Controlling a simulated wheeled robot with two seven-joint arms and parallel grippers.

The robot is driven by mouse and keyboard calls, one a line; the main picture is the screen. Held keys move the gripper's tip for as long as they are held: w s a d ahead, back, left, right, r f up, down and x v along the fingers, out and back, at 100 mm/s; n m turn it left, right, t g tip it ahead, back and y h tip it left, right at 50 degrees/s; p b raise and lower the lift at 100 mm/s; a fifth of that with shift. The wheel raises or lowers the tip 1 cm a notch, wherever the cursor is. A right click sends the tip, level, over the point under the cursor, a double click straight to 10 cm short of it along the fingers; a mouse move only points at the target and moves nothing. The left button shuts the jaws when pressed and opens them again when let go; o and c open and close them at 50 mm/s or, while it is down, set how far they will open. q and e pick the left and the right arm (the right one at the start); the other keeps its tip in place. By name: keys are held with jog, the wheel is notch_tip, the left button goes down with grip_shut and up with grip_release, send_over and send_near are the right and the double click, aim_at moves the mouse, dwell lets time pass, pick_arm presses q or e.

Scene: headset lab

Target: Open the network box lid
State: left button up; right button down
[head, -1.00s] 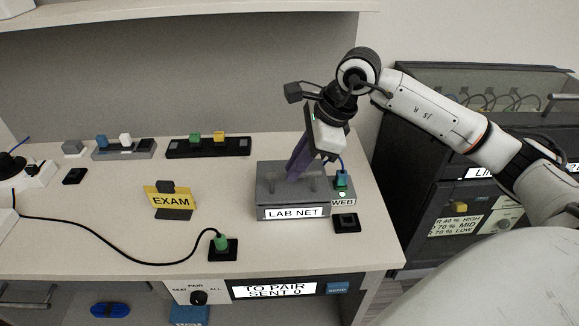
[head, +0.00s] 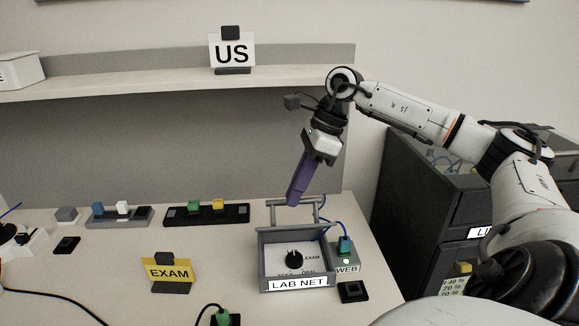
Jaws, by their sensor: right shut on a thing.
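The network box (head: 262,262), grey and labelled LAB NET, stands on the desk at right of centre. Its top is open and shows a white panel with a black dial (head: 294,260) inside. The raised lid is at the back of the box, seen mostly edge-on, with its grey bar handle (head: 312,202) up above the rear. My right gripper (head: 293,203) comes down from above with purple fingers shut on the lid handle. The fingertips hide part of the bar. My left gripper is not in view.
A WEB block (head: 346,268) with a green plug (head: 345,246) and blue cable stands right of the box. A black pad (head: 353,292) lies in front of it. The yellow EXAM sign (head: 170,272) stands left, with clear desk between. A shelf (head: 150,80) crosses above.

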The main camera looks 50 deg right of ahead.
jog(key=shift+w+d+f, duration=0.1)
jog(key=shift+d+f, duration=0.1)
jog(key=shift+f, duration=0.2)
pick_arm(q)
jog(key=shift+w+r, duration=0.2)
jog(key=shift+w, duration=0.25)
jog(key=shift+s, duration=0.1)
pick_arm(e)
jog(key=c, duration=2.1)
grip_release()
jog(key=shift+o, duration=1.4)
jog(key=shift+w+d+f, duration=0.15)
jog(key=shift+w, duration=0.1)
jog(key=shift+s+r, duration=0.15)
jog(key=shift+r, duration=0.05)
pick_arm(q)
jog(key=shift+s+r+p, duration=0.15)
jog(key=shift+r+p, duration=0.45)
jog(key=shift+p, duration=0.25)
pick_arm(e)
jog(key=v, duration=1)
